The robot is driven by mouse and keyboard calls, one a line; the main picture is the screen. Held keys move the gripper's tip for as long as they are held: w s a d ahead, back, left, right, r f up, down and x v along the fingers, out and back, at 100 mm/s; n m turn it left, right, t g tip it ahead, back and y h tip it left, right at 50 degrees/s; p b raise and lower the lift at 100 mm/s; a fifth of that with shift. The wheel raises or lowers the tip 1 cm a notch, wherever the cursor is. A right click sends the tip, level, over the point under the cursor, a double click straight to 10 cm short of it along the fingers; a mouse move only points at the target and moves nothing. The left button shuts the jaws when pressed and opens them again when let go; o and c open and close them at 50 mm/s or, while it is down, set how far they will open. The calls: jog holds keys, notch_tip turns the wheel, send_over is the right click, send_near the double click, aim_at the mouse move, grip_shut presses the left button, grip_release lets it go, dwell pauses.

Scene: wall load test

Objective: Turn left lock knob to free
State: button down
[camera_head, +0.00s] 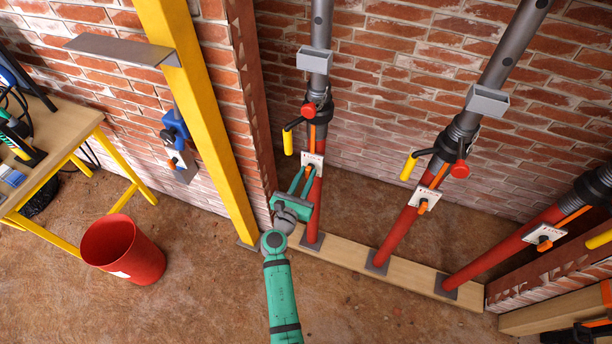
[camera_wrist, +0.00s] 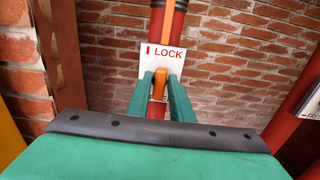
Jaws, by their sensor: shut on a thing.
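The left prop (camera_head: 314,205) is a red and grey post standing on a wooden sill. Its white plate (camera_head: 315,158) carries an orange lock knob (camera_head: 309,168). In the wrist view the plate (camera_wrist: 147,62) reads LOCK beside a red mark, and the orange knob (camera_wrist: 158,86) sits below the lettering. My gripper (camera_head: 304,178) reaches the knob from below, with its green fingers on either side of it. The wrist view shows my gripper (camera_wrist: 161,84) shut on the knob, which partly hides between the fingers.
The middle prop (camera_head: 397,236) and right prop (camera_head: 500,252) have similar plates and orange knobs. A yellow handle (camera_head: 288,142) and red knob (camera_head: 308,110) sit above the left plate. A yellow post (camera_head: 199,105) and red bucket (camera_head: 124,250) stand to the left.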

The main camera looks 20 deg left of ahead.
jog(key=m, duration=0.4)
jog(key=shift+d+m, duration=0.1)
jog(key=shift+m, duration=0.3)
jog(key=m, duration=0.4)
jog(key=shift+f, duration=0.1)
jog(key=shift+d+f+m, duration=0.1)
jog(key=shift+m, duration=2.2)
jog(key=shift+d+f+m, duration=0.1)
jog(key=shift+m, duration=2.2)
jog(key=c, duration=1.7)
grip_release()
